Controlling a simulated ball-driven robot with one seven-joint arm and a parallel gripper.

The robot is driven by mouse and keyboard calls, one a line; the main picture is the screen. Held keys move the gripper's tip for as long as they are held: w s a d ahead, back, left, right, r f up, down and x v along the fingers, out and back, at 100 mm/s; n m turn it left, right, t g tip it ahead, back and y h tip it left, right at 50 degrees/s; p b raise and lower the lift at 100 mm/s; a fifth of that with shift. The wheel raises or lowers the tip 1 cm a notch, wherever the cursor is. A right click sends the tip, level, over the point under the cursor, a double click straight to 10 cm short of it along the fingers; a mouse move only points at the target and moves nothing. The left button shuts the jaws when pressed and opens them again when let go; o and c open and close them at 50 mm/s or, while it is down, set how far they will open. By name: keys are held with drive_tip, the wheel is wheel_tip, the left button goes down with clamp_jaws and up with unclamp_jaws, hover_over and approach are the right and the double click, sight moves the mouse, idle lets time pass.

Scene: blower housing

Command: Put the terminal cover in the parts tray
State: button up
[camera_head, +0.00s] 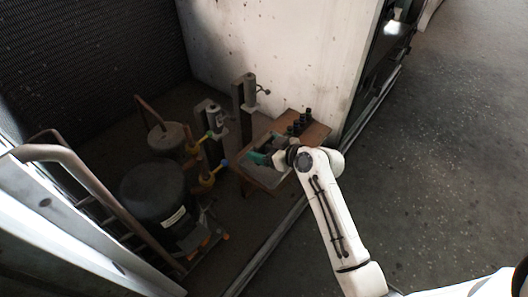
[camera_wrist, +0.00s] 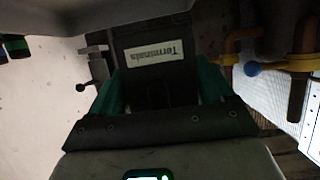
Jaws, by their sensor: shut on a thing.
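The terminal cover (camera_wrist: 180,35) is a dark plate with a pale label reading "Terminals", upside down in the wrist view. My gripper (camera_wrist: 160,88) has green fingers on both sides of it and is shut on it. In the head view my gripper (camera_head: 260,158) is over the near left part of a small wooden table. The cover cannot be made out there. A grey, shallow tray-like shape (camera_head: 264,176) lies on the table just below my gripper, partly hidden by it; I cannot tell for sure that it is the parts tray.
Several black cylinders (camera_head: 301,122) stand at the table's back. Posts and pipes with yellow and blue parts (camera_head: 216,165) stand left of the table. A big black tank (camera_head: 155,195) is further left. A pale wall (camera_head: 290,50) rises behind. Open floor (camera_head: 450,150) lies right.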

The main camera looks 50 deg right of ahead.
drive_tip(key=shift+f, duration=0.45)
drive_tip(key=shift+f+b, duration=0.4)
drive_tip(key=shift+f, duration=0.15)
drive_tip(key=shift+f, duration=0.1)
drive_tip(key=o, duration=1)
drive_tip(key=shift+c, duration=0.2)
